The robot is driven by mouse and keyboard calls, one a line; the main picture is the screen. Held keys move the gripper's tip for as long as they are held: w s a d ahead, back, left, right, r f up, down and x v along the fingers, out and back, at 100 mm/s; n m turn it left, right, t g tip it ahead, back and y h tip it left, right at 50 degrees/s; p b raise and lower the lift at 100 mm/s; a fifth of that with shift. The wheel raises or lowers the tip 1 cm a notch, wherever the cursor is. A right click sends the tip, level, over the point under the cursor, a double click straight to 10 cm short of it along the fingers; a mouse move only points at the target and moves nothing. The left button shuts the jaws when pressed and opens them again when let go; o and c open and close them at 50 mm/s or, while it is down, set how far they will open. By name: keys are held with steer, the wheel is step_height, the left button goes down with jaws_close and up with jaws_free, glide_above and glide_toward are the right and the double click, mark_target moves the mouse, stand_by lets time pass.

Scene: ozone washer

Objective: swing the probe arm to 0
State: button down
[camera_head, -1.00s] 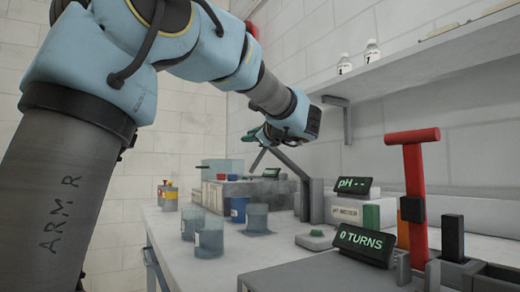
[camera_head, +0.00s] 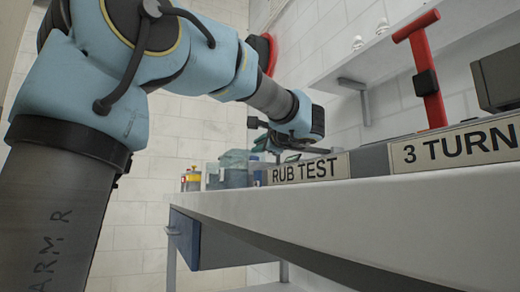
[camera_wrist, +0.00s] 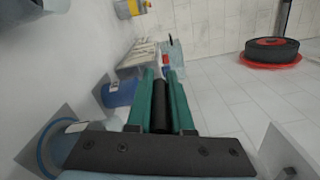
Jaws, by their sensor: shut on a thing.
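In the wrist view, the green fingers of my gripper (camera_wrist: 161,85) are closed around a black rod-like piece (camera_wrist: 161,116), which looks like the grip of the probe arm. In the head view, my gripper (camera_head: 264,139) is at the end of my arm above the bench, partly hidden by its own wrist. A thin dark bar, likely the probe arm (camera_head: 308,150), shows just below the wrist. Its post and any angle marking are hidden behind the bench front and signs, so its angle cannot be read.
A blue cup (camera_wrist: 120,93) and a clear beaker (camera_wrist: 58,147) stand left of the fingers. The RUB TEST sign (camera_head: 308,169), 3 TURN sign (camera_head: 455,146) and red T-handle (camera_head: 425,70) line the bench (camera_head: 400,205). A blue drawer unit (camera_head: 205,240) hangs below. A red round thing (camera_head: 265,48) is behind my arm.

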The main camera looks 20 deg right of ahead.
steer(key=shift+f+b, duration=0.45)
steer(key=shift+f, duration=0.35)
steer(key=c, duration=0.8)
jaws_free()
steer(key=shift+r, duration=0.1)
steer(key=shift+s+d, duration=0.1)
steer(key=shift+s, duration=0.05)
steer(key=shift+s+d, duration=0.15)
steer(key=shift+s, duration=0.2)
steer(key=s+d+p, duration=0.1)
steer(key=s+p, duration=0.1)
steer(key=s, duration=0.7)
steer(key=shift+s+d, duration=0.2)
steer(key=shift+s, duration=0.15)
